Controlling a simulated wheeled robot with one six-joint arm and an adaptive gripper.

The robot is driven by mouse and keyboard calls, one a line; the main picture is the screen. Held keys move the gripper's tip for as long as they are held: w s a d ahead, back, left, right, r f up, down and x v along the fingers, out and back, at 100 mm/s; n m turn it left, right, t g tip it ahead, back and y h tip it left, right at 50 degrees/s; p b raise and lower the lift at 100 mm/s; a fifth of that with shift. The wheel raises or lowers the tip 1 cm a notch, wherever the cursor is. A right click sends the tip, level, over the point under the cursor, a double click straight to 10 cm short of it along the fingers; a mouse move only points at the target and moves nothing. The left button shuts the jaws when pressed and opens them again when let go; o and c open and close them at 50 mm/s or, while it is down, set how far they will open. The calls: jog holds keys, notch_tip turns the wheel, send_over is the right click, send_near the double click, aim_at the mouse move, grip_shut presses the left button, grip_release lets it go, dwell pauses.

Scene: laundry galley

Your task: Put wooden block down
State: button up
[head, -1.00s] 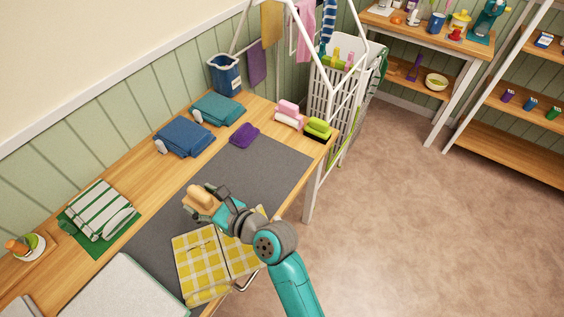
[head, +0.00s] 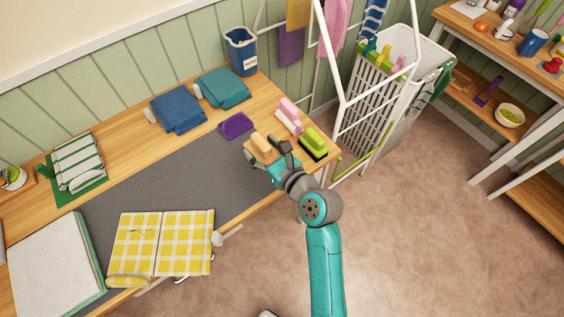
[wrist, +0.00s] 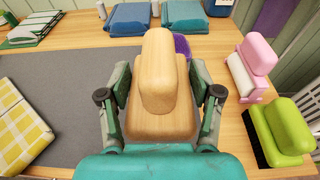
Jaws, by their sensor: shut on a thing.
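The wooden block (wrist: 158,75) is pale wood, with a raised grip on a wider base. It is between the fingers of my gripper (wrist: 158,105), which is shut on it. In the head view the block (head: 262,144) is at the right end of the wooden counter (head: 228,209), near the grey mat's right edge. My gripper (head: 270,158) reaches it from the front right. I cannot tell whether the block's underside touches the counter.
A pink brush (head: 289,116) and a green brush (head: 313,144) stand close on the right. A purple sponge (head: 236,125) lies behind the block. The grey mat (head: 165,185) is largely bare. A yellow checked cloth (head: 160,243) lies at the front. A white rack (head: 345,95) stands beyond the counter's end.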

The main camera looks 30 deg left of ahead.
aim_at(265, 160)
notch_tip(265, 160, down, 5)
jog(key=shift+w+d+f, duration=0.1)
jog(key=shift+f, duration=2.25)
jog(key=shift+f, duration=0.15)
jog(key=o, duration=1.1)
jog(key=shift+o, duration=0.2)
jog(key=v, duration=1.2)
